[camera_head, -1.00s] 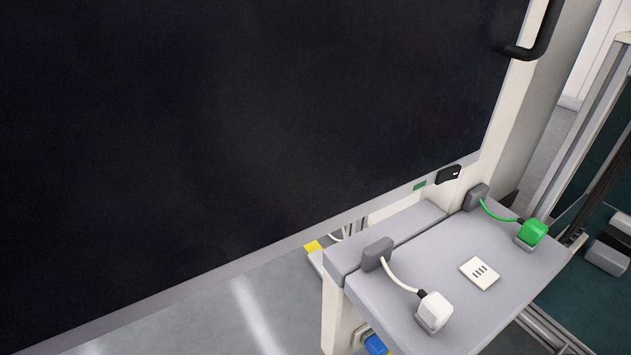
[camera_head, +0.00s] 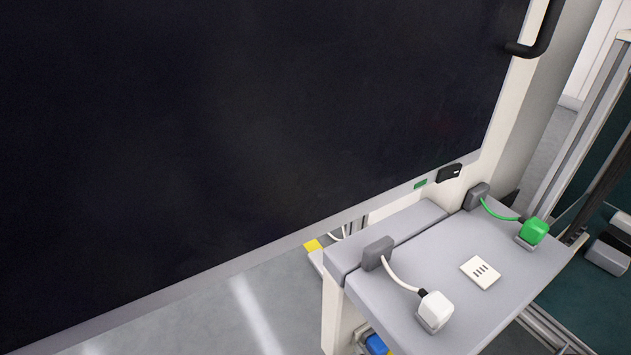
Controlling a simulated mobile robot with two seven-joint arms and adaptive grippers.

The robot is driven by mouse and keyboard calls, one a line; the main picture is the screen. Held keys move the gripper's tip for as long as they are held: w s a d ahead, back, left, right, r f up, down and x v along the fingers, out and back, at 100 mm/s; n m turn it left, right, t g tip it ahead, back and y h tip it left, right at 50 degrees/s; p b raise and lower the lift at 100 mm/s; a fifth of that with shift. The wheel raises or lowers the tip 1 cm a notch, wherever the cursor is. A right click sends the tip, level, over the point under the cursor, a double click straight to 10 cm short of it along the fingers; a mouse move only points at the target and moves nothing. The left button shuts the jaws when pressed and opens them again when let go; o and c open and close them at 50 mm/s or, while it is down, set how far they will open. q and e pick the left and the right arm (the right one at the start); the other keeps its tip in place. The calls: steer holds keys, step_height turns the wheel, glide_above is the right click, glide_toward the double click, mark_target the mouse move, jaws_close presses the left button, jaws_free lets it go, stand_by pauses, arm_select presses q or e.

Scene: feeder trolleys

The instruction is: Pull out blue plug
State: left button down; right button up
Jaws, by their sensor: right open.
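The blue plug (camera_head: 376,344) shows at the bottom of the view, low on the side of the white post under the grey shelf (camera_head: 405,318). Its lower part is cut off by the frame edge, and I cannot tell how deep it sits. My left gripper is not in view.
A white plug (camera_head: 435,309) and a green plug (camera_head: 533,232) stand on the shelf, corded to grey blocks. A small slotted white plate (camera_head: 480,272) lies between them. A large dark panel (camera_head: 230,130) fills the left. A black handle (camera_head: 535,38) is at the top right.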

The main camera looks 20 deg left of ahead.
mark_target(384, 354)
steer(key=shift+c, duration=0.4)
jaws_close()
stand_by(0.4)
steer(key=shift+v, duration=3.05)
